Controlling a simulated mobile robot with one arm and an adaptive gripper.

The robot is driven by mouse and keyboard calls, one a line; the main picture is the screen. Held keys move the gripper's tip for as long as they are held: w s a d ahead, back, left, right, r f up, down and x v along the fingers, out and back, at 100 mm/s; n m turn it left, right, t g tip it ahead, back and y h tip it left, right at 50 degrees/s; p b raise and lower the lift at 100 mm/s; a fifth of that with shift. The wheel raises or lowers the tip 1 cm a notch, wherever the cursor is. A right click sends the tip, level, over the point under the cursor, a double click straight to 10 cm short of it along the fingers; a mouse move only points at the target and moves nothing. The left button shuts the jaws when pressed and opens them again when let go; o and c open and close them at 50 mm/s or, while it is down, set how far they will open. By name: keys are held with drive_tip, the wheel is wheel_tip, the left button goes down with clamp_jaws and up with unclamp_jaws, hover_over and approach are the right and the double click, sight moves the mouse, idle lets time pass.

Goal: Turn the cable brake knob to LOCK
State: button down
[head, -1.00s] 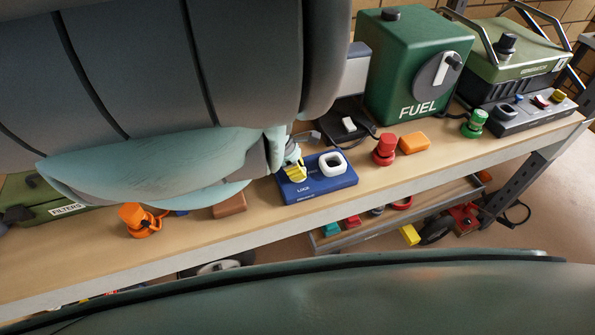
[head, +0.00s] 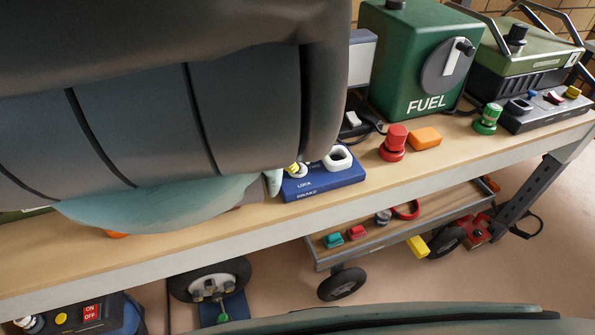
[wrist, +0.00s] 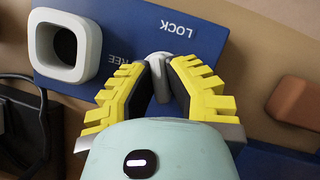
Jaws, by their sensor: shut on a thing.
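The blue cable brake box (head: 340,183) sits near the shelf's front edge in the head view, its label partly readable. In the wrist view the box (wrist: 120,28) shows the words LOCK and FREE, with FREE partly covered. A pale grey knob (wrist: 158,62) stands on it between those words. My gripper (wrist: 160,75) has its yellow-padded fingers shut on the knob, one on each side. In the head view my arm hides most of the gripper (head: 294,169) and the knob. I cannot tell which word the knob points to.
A white square-ringed socket (head: 338,158) rises from the same box, close to my gripper. To its right are a red knob (head: 394,143), an orange block (head: 425,136) and a green FUEL tank (head: 400,75). A brown block (wrist: 296,103) lies beside the box.

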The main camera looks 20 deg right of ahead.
sight(297, 161)
drive_tip(key=m+b, duration=0.1)
drive_tip(key=m+y+b, duration=0.1)
drive_tip(key=shift+w+f+m+b, duration=0.1)
drive_tip(key=shift+f+m+b, duration=0.2)
drive_tip(key=shift+f, duration=0.05)
drive_tip(key=shift+r+m+y+b, duration=0.2)
drive_tip(key=shift+m+y+b, duration=0.2)
drive_tip(key=shift+m+b, duration=0.7)
drive_tip(key=shift+r, duration=0.1)
drive_tip(key=c, duration=1)
unclamp_jaws()
drive_tip(key=shift+o, duration=0.2)
drive_tip(key=shift+r, duration=0.1)
wheel_tip(297, 161, up, 9)
drive_tip(key=shift+r, duration=0.4)
